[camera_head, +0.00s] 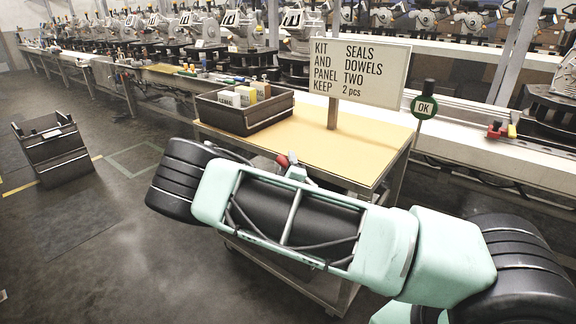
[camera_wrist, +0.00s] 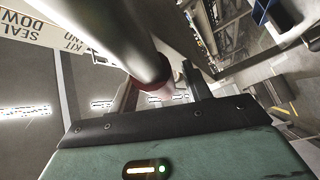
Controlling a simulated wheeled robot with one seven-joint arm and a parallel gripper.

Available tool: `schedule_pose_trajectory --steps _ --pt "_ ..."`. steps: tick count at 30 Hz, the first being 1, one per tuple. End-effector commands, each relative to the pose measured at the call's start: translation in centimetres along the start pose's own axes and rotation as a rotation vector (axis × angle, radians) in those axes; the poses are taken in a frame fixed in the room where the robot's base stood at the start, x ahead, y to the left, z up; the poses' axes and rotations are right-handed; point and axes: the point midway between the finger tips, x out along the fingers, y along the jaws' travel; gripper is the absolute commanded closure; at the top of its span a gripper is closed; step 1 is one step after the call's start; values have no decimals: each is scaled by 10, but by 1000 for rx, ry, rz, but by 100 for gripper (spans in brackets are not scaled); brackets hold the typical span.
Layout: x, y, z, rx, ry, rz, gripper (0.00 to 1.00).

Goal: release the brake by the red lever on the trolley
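The trolley (camera_head: 352,150) has a yellow-beige top and a metal frame, partly hidden behind my arm in the head view. A small red piece (camera_head: 283,160), which looks like the lever, shows at its front edge just above my arm. In the wrist view, a thick grey bar comes down from the top left and ends in a dark red part (camera_wrist: 158,88). My gripper (camera_wrist: 163,95) has its two fingers apart, one on each side of this red part. I cannot tell whether they touch it. My gripper's fingers are hidden in the head view.
A green OK sign (camera_head: 424,107) stands at the right. A conveyor (camera_head: 470,128) runs behind. Another dark crate (camera_head: 55,160) stands on the open floor at left.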

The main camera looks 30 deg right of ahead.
Motion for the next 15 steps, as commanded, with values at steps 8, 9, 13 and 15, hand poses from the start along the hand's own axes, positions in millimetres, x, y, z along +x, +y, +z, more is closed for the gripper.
schedule_pose_trajectory --steps 8,9,13,15 --pt "-3 0 0 0 0 0 51" --pt "-5 0 0 0 0 -1 51" --pt "-23 -1 0 -1 -1 -1 51" --pt "-37 -1 0 -2 1 -2 51"
